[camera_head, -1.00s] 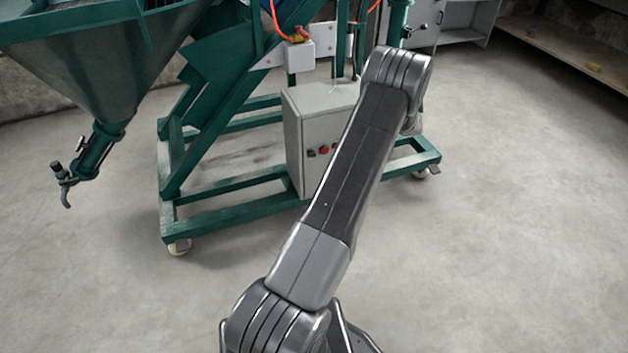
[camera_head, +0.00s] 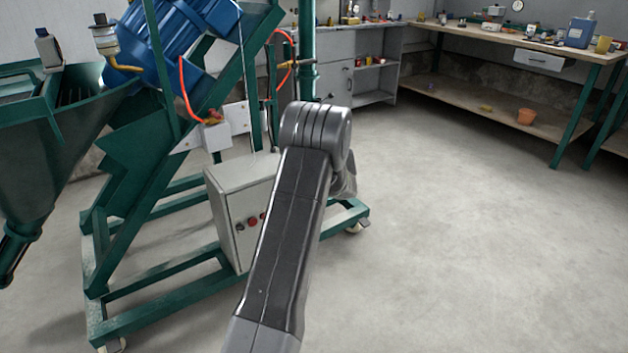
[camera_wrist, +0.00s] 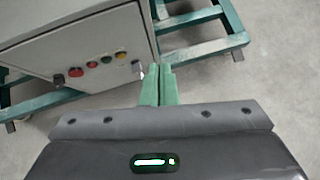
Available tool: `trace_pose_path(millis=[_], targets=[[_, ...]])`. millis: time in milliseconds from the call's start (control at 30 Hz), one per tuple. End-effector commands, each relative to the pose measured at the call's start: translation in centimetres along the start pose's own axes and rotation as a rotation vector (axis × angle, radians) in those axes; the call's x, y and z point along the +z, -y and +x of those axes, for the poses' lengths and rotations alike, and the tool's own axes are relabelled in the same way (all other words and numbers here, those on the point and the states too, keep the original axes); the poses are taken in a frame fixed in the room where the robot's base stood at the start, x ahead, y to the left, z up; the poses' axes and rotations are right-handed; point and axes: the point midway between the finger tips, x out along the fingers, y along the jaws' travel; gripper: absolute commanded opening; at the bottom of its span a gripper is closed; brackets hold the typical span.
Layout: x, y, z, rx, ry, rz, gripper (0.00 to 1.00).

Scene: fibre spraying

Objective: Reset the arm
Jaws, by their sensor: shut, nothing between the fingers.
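My gripper (camera_wrist: 159,84) shows in the wrist view, with its two green fingers together and nothing between them. It points toward the grey control box (camera_wrist: 85,50) and the floor beside it. In the head view my arm stretches up and away from me across the middle, and its far end hides the gripper. The control box (camera_head: 226,215), with red buttons on its front, stands on the green machine frame (camera_head: 160,275) just left of my arm. I cannot tell the exact gap between the gripper and the box.
A green hopper (camera_head: 75,150) and a blue motor (camera_head: 170,40) stand at the left. The concrete floor at right is clear.

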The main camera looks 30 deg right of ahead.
Motion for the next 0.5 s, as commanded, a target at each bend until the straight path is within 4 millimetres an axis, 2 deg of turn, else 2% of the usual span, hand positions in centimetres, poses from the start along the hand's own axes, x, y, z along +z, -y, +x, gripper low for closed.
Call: trace_pose_path(millis=[33,200,500], targets=[[0.2,0.2,-0.9,-0.001,0.001,0.001,0.00],[0.1,0.4,-2.3,0.000,0.001,0.001,0.00],[0.0,0.4,-2.5,0.001,0.000,0.000,0.00]])
